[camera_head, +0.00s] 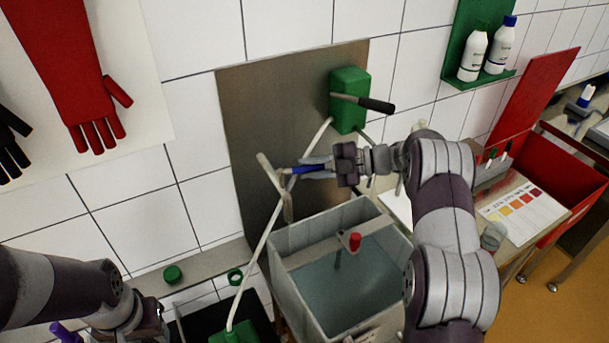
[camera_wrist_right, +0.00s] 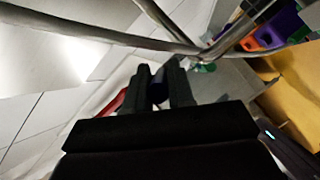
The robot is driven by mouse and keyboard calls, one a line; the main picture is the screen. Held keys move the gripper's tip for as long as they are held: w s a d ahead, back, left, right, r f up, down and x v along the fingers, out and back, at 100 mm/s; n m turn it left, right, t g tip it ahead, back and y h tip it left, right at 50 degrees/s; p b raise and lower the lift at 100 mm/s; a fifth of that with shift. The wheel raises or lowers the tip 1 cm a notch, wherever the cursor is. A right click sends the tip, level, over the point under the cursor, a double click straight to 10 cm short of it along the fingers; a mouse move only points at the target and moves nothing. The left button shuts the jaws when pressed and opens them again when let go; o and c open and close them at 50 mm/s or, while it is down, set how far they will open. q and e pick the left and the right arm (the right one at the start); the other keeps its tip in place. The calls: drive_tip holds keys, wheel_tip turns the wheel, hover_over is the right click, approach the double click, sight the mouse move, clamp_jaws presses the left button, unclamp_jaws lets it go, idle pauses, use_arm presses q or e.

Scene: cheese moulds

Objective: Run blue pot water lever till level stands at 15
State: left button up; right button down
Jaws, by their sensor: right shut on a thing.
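A lever with a blue grip (camera_head: 305,170) sticks out from a pale pipe fitting (camera_head: 270,175) in front of the steel wall plate. My right gripper (camera_head: 318,168) is shut on this blue lever; in the wrist view its dark fingers (camera_wrist_right: 165,88) are close together and partly hide what lies between them. Below stands a grey open tank (camera_head: 293,277) holding bluish water (camera_head: 345,285). I cannot read a level number in either view. My left gripper (camera_head: 152,325) is at the lower left, away from the lever; its jaws do not show clearly.
A green box (camera_head: 348,92) with a black-handled lever (camera_head: 375,105) is above the right gripper. A red-topped rod (camera_head: 355,241) stands in the tank. A pale hose (camera_head: 258,250) runs down to a green part (camera_head: 235,334). A red bin (camera_head: 568,195) stands at right.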

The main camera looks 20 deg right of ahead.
drive_tip(key=shift+w+n+g+y+b, duration=0.35)
drive_tip(key=shift+n+g, duration=0.25)
drive_tip(key=shift+g, duration=0.2)
drive_tip(key=shift+w, duration=0.1)
drive_tip(key=c, duration=1.1)
unclamp_jaws()
drive_tip(key=shift+a, duration=0.1)
drive_tip(key=shift+o, duration=0.2)
